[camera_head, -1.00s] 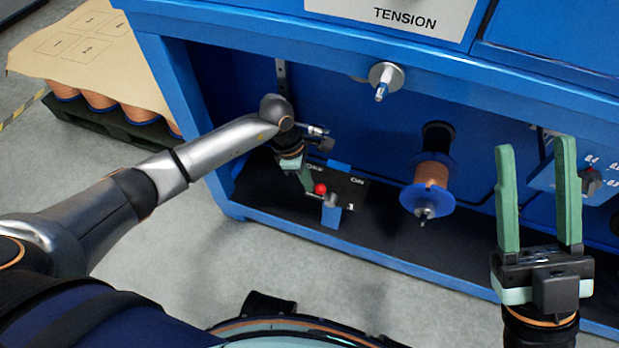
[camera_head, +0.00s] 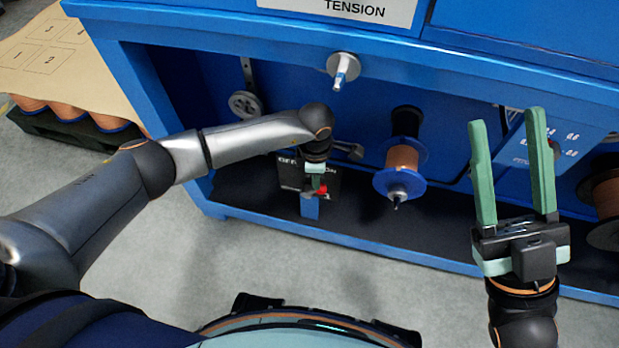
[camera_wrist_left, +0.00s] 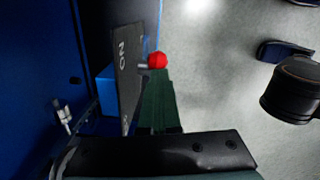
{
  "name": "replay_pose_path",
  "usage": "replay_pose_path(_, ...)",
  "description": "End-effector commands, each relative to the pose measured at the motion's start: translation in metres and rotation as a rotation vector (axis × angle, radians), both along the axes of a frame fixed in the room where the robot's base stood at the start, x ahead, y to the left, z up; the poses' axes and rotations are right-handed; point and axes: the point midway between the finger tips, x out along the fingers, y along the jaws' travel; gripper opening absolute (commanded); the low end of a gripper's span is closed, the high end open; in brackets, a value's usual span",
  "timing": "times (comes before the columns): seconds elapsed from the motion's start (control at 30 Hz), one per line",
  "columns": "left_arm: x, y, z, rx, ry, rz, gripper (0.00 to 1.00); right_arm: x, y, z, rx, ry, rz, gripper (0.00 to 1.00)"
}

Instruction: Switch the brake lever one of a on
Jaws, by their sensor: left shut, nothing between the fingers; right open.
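The brake lever's red knob (camera_head: 322,188) is low inside the blue machine, at the ON side of a dark OFF/ON plate (camera_head: 292,177). A blue block (camera_head: 309,208) sits below the plate. My left gripper (camera_head: 316,184) reaches down in front of the plate, its fingers shut and empty. In the left wrist view, the fingertips (camera_wrist_left: 156,75) are right beside the red knob (camera_wrist_left: 157,60), close to the ON lettering of the plate (camera_wrist_left: 124,62); I cannot tell whether they touch it. My right gripper (camera_head: 508,120) is open and empty at the right.
A blue spool with copper wire (camera_head: 402,160) is right of the plate. A metal shaft (camera_head: 343,69) sticks out below the TENSION sign (camera_head: 338,8). A grey pulley (camera_head: 244,104) is at the back left. Grey floor (camera_head: 190,265) is open in front.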

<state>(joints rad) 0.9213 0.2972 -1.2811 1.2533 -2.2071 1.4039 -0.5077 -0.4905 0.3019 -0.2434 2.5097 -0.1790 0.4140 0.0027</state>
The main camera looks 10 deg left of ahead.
Motion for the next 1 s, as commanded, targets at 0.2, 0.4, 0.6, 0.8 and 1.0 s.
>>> replay_pose_path(0.2, -0.002, -0.009, -0.004, -0.008, 0.002, -0.003, 0.0, 0.0, 0.001, -0.004, -0.006, 0.005, 0.007, 0.5)
replay_pose_path(0.4, -0.003, -0.01, -0.005, -0.009, 0.005, -0.004, 0.0, 0.0, 0.001, -0.005, -0.008, 0.005, 0.008, 0.5)
replay_pose_path(0.6, -0.004, -0.011, -0.006, -0.01, 0.006, -0.006, 0.0, 0.0, 0.001, -0.005, -0.007, 0.004, 0.007, 0.5)
replay_pose_path(0.8, -0.005, -0.011, -0.007, -0.011, 0.008, -0.007, 0.0, 0.0, 0.0, -0.003, -0.003, 0.0, 0.001, 0.5)
replay_pose_path(1.0, -0.005, 0.0, -0.002, -0.009, 0.01, -0.006, 0.0, 0.0, -0.001, 0.004, -0.001, -0.003, 0.0, 0.5)
